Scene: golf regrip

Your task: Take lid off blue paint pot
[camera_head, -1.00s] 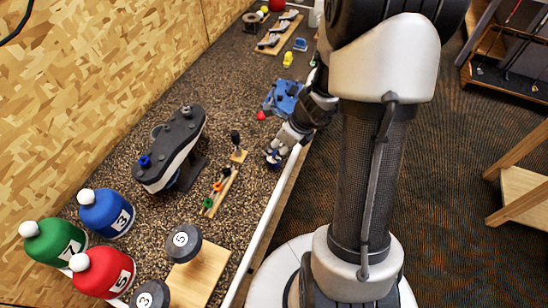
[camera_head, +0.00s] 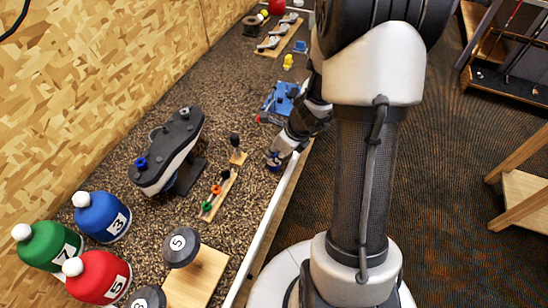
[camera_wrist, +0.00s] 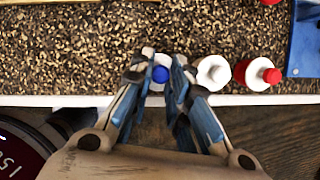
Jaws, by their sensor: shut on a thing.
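The blue paint pot's round blue lid (camera_wrist: 160,74) shows between my fingertips in the wrist view, with a little white around it. The fingers hide most of the pot, so I cannot tell whether the lid is seated or raised.
A blue tool (camera_head: 280,103) lies beyond my gripper. A small wooden rack with colored rings (camera_head: 217,193) and a shoe on a stand (camera_head: 168,150) are to the left. Club headcovers (camera_head: 100,216) stand at the lower left. The counter's pale front edge (camera_head: 270,215) runs close beneath my gripper.

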